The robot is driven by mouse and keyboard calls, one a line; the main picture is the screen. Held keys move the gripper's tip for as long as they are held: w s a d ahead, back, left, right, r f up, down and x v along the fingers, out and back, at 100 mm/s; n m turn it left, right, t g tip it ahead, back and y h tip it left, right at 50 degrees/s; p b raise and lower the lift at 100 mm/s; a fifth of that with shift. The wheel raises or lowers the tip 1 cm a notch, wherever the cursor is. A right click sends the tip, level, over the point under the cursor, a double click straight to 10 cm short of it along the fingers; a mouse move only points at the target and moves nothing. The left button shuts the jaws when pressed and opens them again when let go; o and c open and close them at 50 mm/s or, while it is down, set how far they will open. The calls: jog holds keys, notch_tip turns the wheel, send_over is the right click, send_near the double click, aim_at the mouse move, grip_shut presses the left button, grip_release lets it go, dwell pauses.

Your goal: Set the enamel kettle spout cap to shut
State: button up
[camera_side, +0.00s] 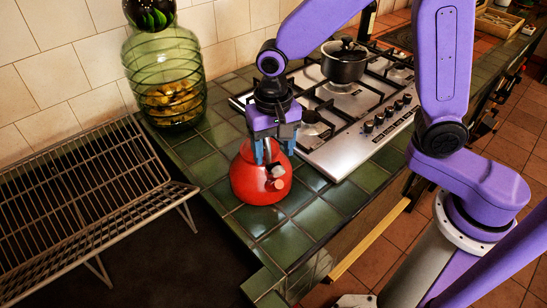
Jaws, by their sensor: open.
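The red enamel kettle (255,188) stands on the green tiled counter, near its front left corner. A small light-coloured fitting (277,172), which looks like the spout with its cap, shows on the kettle's right side facing the camera. It is too small to tell whether the cap is open or shut. My gripper (273,158) points down over the top of the kettle, with its blue fingers apart. The fingers overlap the kettle's upper part in this view. I cannot tell whether they touch it, and they hide the kettle's top and handle.
A gas hob (345,150) with a dark lidded pot (344,65) lies right of the kettle. A green glass jar (172,95) stands behind on the left. An empty wire rack (85,200) is at the left. The tiles (285,243) in front of the kettle are clear.

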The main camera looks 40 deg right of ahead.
aim_at(274, 164)
jog(key=shift+f, duration=1.7)
jog(key=c, duration=1.1)
jog(key=shift+o, duration=0.2)
